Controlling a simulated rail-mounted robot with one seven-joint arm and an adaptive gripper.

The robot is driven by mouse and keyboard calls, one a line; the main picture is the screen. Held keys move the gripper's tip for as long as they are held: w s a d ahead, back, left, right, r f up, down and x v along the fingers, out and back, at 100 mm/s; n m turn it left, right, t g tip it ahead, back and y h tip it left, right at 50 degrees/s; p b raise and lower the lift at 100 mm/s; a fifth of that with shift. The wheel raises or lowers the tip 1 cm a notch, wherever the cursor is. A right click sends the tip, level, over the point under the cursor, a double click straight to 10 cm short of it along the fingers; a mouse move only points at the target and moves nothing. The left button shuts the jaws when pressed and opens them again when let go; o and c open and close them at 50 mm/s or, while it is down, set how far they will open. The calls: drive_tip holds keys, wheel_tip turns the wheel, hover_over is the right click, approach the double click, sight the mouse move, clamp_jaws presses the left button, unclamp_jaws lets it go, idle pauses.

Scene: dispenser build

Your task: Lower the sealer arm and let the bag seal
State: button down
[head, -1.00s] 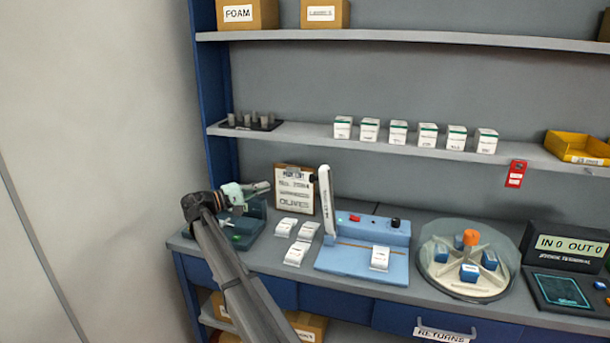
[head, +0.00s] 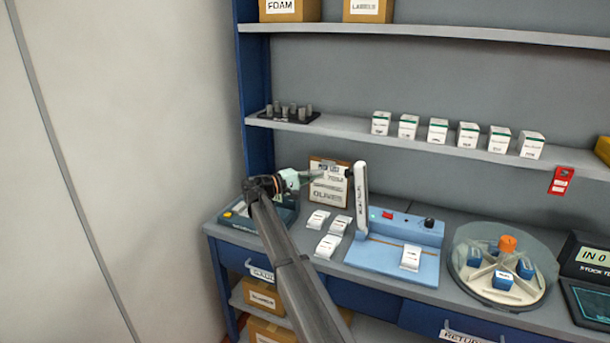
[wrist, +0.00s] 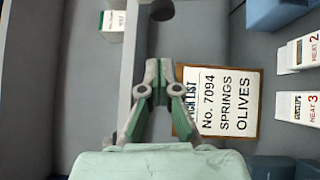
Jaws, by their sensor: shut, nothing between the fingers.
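The bag sealer (head: 388,265) has a blue base on the bench, with a red button and a dark knob at its back. Its white sealer arm (head: 361,205) stands raised, nearly upright, at the base's left side. A white bag (head: 410,258) lies at the front right of the base. My gripper (head: 322,174) is left of the sealer arm's upper end, at about that height, with a small gap in the picture. In the wrist view my gripper's fingers (wrist: 152,66) are shut and empty. A pale, dark-tipped piece at the top edge there is unclear.
A clipboard (head: 330,190) reading "No. 7094 SPRINGS OLIVES" stands behind my gripper. Several white packets (head: 328,246) lie left of the sealer. A round carousel (head: 478,290) is on its right. The middle shelf (head: 350,128) with white boxes runs above.

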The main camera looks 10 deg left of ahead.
drive_tip(key=w+d+p, duration=0.1)
drive_tip(key=d+p, duration=0.1)
drive_tip(key=d, duration=0.4)
drive_tip(key=shift+d+r+p, duration=0.25)
drive_tip(key=shift+r+p, duration=0.05)
